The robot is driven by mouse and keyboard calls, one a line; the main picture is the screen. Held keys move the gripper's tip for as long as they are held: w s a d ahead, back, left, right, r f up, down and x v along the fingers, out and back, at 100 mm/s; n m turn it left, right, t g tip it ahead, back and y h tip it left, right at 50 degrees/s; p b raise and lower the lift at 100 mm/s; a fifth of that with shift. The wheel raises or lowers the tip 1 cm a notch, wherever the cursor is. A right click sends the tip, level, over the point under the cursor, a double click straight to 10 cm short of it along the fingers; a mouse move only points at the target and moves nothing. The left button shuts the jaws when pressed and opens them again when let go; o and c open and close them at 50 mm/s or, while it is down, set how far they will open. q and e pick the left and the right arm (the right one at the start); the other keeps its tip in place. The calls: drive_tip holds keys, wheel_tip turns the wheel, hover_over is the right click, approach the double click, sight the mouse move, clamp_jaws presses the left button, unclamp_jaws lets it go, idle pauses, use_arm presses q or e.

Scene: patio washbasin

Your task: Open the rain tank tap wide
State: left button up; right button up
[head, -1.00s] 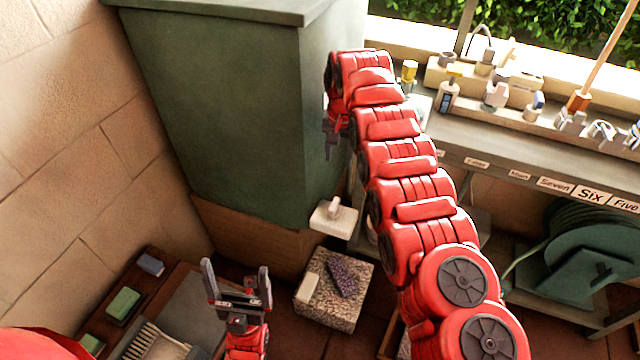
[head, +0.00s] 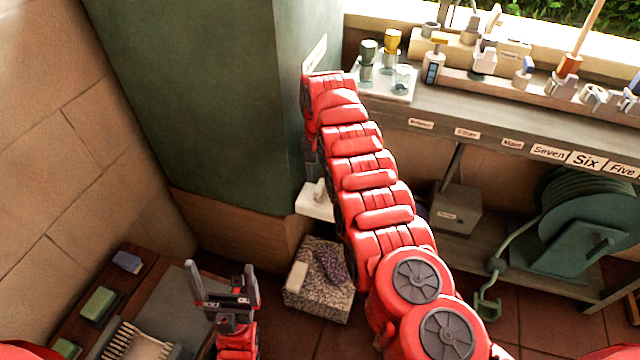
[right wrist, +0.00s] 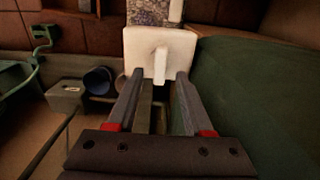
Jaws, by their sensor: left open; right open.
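The rain tank (head: 215,110) is the large dark green block at the left in the head view; its side also fills the right of the right wrist view (right wrist: 255,95). A white plate with a small upright peg (head: 313,204) sits low beside the tank; it shows ahead of my fingers in the right wrist view (right wrist: 137,45). I cannot tell whether it is part of the tap. My right gripper (right wrist: 161,80) is open, pointing down just above the plate, mostly hidden by my arm in the head view. My left gripper (head: 222,280) is open and empty at the lower left.
A speckled stone block (head: 322,300) stands on the floor below the plate. A shelf (head: 500,115) with labels and several small fittings runs along the right. A green hose reel (head: 575,240) stands under it. A low bench with a brush (head: 130,340) is at the lower left.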

sight(320, 190)
drive_tip(key=shift+f+b, duration=0.3)
drive_tip(key=shift+f, duration=1.15)
clamp_jaws()
